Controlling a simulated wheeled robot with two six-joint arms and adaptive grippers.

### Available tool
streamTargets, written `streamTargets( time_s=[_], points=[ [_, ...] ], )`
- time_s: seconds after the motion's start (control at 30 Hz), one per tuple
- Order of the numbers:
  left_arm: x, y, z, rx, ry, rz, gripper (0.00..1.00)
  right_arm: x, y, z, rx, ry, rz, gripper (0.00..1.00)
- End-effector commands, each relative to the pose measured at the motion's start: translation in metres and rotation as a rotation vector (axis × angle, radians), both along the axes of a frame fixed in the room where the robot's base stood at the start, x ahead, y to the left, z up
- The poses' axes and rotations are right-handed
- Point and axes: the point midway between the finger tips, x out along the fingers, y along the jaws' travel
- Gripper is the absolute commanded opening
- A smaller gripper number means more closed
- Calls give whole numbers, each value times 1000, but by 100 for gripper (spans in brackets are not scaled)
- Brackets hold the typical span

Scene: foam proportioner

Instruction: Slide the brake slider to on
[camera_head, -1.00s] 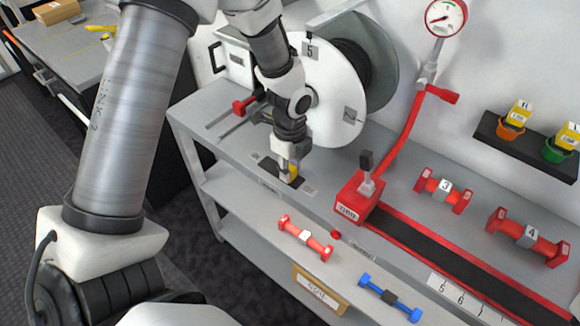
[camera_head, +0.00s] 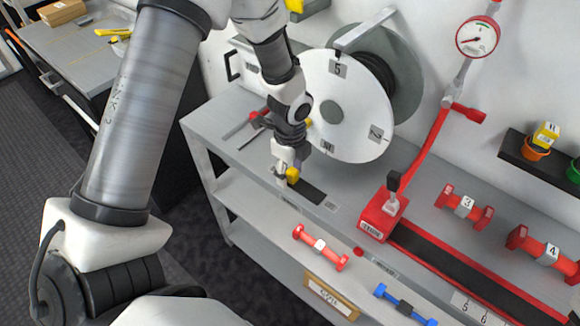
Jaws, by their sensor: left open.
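The brake slider appears to be the yellow knob (camera_head: 293,175) on a short dark track (camera_head: 309,192) set in the grey bench. The knob stands at the left end of the track, and the dark strip to its right is bare. A small label (camera_head: 331,206) lies past the right end, too small to read. My left gripper (camera_head: 285,179) is open, low over the track, right at the knob's left side. I cannot tell whether it touches the knob. The gripper hides the left end of the track. My right gripper is not in view.
A white reel (camera_head: 332,108) stands close behind my left gripper. To the right, a red box (camera_head: 379,214) with a lever stands beside a long red arm. Dumbbell-shaped parts, red (camera_head: 320,245) and blue (camera_head: 405,304), lie on the lower shelf.

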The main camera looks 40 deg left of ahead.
Motion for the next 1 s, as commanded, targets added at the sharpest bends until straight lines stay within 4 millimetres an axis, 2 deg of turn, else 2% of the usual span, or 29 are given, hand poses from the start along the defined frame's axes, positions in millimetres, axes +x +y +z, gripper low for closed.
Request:
streamTargets(
  time_s=[0.17,0.5,0.6,0.73,1.0],
  points=[
    [1,0,14,1,-3,0,52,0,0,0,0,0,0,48],
    [1,2,96,-2,-6,2,52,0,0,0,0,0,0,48],
    [0,3,111,-2,-3,1,52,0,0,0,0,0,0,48],
    [0,3,119,-3,0,2,52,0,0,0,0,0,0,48],
    [0,3,119,-2,0,1,52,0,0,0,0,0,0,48]
  ],
)
